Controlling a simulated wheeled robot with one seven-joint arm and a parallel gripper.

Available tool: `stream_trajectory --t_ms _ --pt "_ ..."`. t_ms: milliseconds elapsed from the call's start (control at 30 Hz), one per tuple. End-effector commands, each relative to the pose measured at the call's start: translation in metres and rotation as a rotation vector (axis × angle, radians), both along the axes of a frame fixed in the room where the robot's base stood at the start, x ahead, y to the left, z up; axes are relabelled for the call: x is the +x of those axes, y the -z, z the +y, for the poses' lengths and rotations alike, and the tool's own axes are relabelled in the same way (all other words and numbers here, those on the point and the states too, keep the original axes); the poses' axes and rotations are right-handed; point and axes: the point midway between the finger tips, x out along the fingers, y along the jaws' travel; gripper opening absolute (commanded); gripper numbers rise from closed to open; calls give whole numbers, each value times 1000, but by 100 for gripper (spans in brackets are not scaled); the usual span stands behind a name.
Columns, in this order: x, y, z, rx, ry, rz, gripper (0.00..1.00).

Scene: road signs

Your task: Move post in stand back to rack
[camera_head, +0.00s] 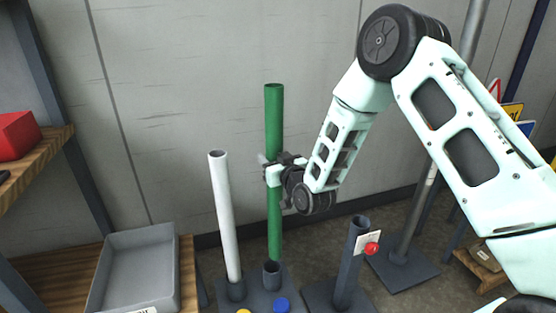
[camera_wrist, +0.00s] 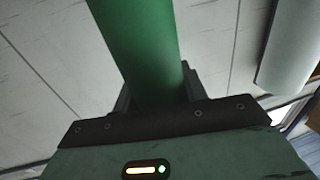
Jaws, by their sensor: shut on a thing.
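My gripper (camera_head: 275,172) is shut on a tall green post (camera_head: 274,125), about halfway up it. The post is upright. In the wrist view the green post (camera_wrist: 138,45) runs up from between the jaws. Its lower end is at a short dark socket (camera_head: 271,275) on the rack's dark base; I cannot tell whether it is inside the socket or just above it. A white post (camera_head: 225,215) stands in the neighbouring rack socket, tilted slightly in the picture. The dark stand (camera_head: 352,265), with a red knob (camera_head: 372,249) and a white label, is to the right with its tube empty.
A grey bin (camera_head: 140,268) sits on a wooden surface at the lower left. A red box (camera_head: 17,135) is on a shelf at left. A grey pole with a square base (camera_head: 402,268) stands behind the stand. Road signs (camera_head: 512,110) show at far right. A wall is close behind.

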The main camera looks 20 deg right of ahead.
Motion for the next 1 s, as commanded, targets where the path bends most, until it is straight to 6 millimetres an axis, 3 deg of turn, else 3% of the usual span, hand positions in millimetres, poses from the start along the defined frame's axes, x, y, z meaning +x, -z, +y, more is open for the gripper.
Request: stream_trajectory --t_ms 267,1000 --pt "2 1 3 1 -4 -4 0" --pt "2 59 3 1 -4 -5 0"
